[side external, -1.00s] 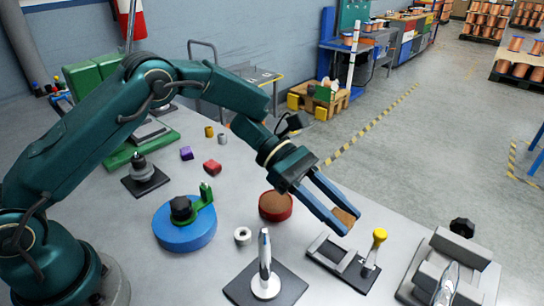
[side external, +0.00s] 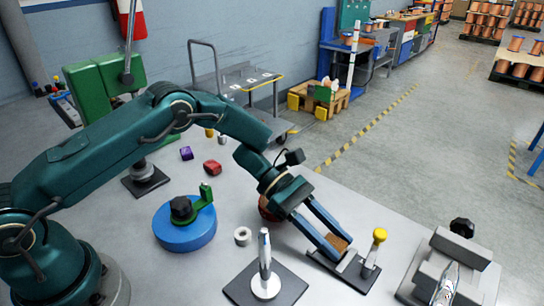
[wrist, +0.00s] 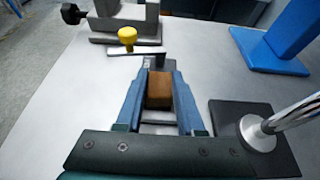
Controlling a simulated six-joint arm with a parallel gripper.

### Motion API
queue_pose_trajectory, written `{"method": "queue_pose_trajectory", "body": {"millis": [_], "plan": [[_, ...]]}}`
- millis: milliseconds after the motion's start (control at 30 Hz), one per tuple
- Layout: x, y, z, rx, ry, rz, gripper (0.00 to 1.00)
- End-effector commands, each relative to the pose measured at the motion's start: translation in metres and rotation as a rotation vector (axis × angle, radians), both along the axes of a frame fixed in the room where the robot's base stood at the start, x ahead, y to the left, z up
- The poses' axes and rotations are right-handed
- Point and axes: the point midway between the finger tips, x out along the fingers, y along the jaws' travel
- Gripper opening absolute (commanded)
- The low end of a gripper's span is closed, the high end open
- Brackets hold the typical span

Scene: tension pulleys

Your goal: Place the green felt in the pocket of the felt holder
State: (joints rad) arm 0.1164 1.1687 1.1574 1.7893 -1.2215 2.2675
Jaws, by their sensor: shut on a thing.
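My gripper (side external: 341,246) is shut on a brown block (side external: 338,242), which also shows between the two blue fingers in the wrist view (wrist: 159,90). The block looks brown, not green, and I see no loose green felt. The felt holder (side external: 358,274) is a low dark base with a grey frame and a yellow-knobbed clamp (side external: 380,234). The fingertips and block are down at the holder's grey frame, at its left end in the side view. The fingers and block hide most of the pocket. I cannot tell whether the block is inside it or just above.
A metal post on a dark plate (side external: 240,290) stands close left of the holder. A grey vice-like fixture (side external: 462,250) is to the right. A blue disc (side external: 185,238), white ring (side external: 243,236), red block (side external: 212,166) and purple block (side external: 186,153) lie farther left.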

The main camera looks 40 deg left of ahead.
Motion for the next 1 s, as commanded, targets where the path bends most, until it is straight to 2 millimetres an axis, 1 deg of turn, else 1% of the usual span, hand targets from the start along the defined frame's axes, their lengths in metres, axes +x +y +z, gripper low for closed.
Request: {"method": "queue_pose_trajectory", "body": {"millis": [333, 900, 933, 967, 1000], "plan": [[0.0, 0.0, -0.001, 0.0, 0.0, 0.0, 0.0], [0.0, 0.0, -0.012, 0.0, 0.001, 0.0, 0.0], [0.0, 0.0, -0.012, 0.0, 0.001, 0.0, 0.41], [0.0, 0.0, -0.012, 0.0, 0.0, 0.0, 0.52], [0.0, 0.0, -0.012, 0.0, 0.0, 0.0, 0.68]]}}
